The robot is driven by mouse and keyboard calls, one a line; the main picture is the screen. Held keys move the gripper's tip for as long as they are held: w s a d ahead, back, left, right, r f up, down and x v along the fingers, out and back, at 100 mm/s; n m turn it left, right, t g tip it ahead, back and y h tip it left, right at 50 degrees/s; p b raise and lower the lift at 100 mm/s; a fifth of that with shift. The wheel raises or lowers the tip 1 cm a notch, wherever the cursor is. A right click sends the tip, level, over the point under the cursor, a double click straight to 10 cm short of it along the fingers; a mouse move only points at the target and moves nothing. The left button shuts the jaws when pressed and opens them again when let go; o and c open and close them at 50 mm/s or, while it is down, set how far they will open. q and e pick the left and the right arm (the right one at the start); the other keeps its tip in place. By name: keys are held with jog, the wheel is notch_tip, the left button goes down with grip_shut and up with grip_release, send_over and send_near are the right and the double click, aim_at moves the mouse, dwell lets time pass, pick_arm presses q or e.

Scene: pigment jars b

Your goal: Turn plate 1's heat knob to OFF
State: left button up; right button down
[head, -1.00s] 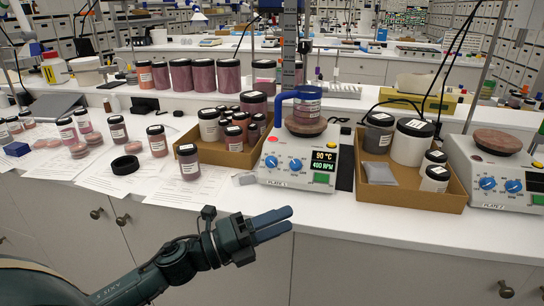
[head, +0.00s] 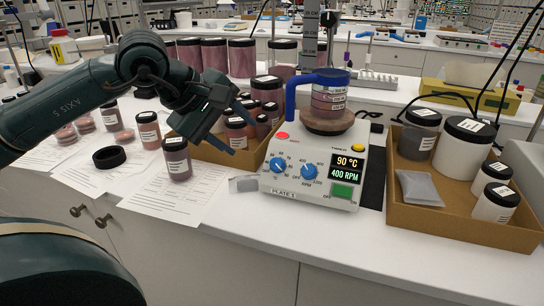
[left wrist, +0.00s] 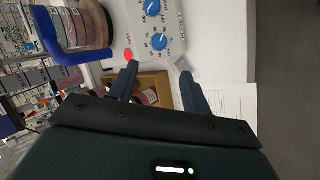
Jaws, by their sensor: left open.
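Plate 1 (head: 268,186) is a white hot plate on the bench. Its display (head: 347,167) reads 90 °C and 400 RPM. The blue heat knob (head: 277,165) is on the left of its front panel; it also shows in the left wrist view (left wrist: 159,42). My left gripper (head: 240,126) is open and empty, up and left of the heat knob, touching nothing. In the left wrist view its fingertips (left wrist: 158,69) point toward the heat knob, with a gap between.
A cardboard tray of jars (head: 213,152) lies behind my gripper, another tray (head: 430,222) at right. A small jar (head: 177,160) stands on papers. The bench front is clear.

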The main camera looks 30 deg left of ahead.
aim_at(274, 163)
pick_arm(q)
jog(key=p+x, duration=0.3)
jog(key=x, duration=0.9)
jog(key=shift+w+d+f+p, duration=0.15)
jog(key=shift+w+f+p, duration=0.05)
jog(key=shift+p, duration=0.1)
jog(key=shift+c, duration=0.4)
jog(key=c, duration=0.9)
